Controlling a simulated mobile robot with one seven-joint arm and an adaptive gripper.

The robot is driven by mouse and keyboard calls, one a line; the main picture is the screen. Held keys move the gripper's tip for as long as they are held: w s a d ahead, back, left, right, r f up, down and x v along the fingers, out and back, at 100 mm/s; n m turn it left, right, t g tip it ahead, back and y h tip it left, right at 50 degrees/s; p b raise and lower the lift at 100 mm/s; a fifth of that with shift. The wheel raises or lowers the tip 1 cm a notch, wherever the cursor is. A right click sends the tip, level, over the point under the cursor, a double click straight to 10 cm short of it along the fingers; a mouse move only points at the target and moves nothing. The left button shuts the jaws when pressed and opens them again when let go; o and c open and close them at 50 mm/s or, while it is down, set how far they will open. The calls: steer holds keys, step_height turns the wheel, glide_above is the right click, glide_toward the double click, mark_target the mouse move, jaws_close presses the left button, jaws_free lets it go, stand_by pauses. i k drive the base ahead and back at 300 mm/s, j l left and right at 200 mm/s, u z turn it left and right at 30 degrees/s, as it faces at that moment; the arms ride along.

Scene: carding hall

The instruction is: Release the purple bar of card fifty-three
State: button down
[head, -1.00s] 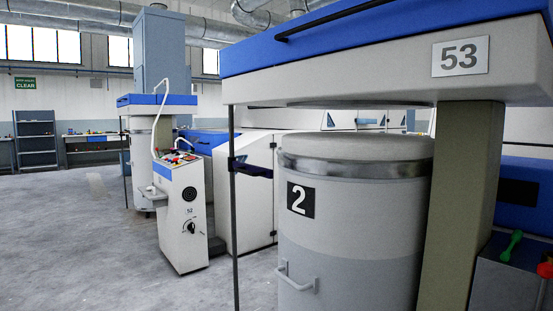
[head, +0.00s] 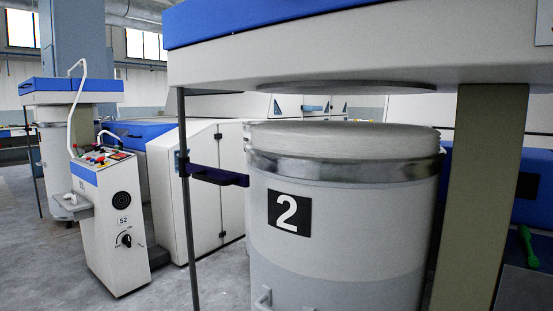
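The purple bar (head: 216,176) is a short dark purple piece in the head view. It sticks out to the right from a thin dark upright post (head: 185,200), left of the can. Its right end comes close to the side of the grey can (head: 350,225) marked 2; I cannot tell if they touch. The can stands under the blue and cream head of card fifty-three (head: 350,70). Only the edge of that card's number plate (head: 544,30) shows at the upper right. My gripper is not in view.
A white control console marked 52 (head: 118,225), with a knob and coloured buttons, stands at the left. White machine panels (head: 205,200) stand behind the post.

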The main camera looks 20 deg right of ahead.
mark_target(217, 176)
steer(key=i+j+z, duration=0.45)
steer(key=j, duration=0.15)
steer(key=i+j+z, duration=0.1)
steer(key=j+z, duration=0.15)
